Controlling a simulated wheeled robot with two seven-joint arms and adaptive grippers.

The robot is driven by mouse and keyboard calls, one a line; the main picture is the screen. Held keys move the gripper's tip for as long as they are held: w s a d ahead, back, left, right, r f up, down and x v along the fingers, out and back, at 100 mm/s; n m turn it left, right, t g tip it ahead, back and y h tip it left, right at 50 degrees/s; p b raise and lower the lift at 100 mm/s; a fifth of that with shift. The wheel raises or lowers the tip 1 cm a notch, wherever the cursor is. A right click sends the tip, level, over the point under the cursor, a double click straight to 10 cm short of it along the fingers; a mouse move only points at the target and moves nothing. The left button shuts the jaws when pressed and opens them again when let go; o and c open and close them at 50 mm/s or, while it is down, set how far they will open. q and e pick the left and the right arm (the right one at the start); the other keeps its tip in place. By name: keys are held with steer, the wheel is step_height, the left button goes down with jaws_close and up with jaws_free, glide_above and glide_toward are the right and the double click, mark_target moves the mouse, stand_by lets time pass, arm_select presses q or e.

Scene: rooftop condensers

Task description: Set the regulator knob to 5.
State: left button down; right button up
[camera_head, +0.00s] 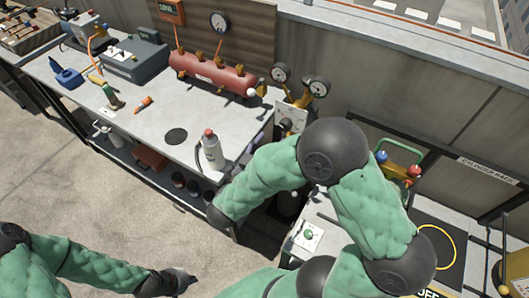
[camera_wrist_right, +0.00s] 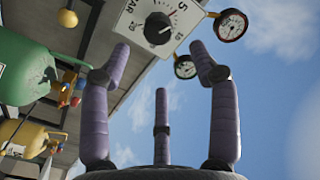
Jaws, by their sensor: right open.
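The regulator knob (camera_wrist_right: 157,28) is a round black knob on a white dial plate marked BAR, at the top of the right wrist view. A small white mark shows on the knob's right side; I cannot tell exactly which number it points to. In the head view the dial plate (camera_head: 290,118) shows just beyond my right arm. My right gripper (camera_wrist_right: 160,60) has its purple fingers spread, empty, with the knob ahead and apart from them. In the head view my arm mostly hides that gripper. My left gripper (camera_head: 180,283) is low at the bottom left, its fingers too small to judge.
Gauges (camera_head: 318,87) stand beside the plate, next to a red manifold tank (camera_head: 212,77). A grey bottle (camera_head: 211,152) stands on the workbench (camera_head: 150,118). The right wrist view shows green (camera_wrist_right: 25,68) and yellow (camera_wrist_right: 30,138) cylinders at left.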

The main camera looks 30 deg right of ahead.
steer(key=shift+v, duration=1.5)
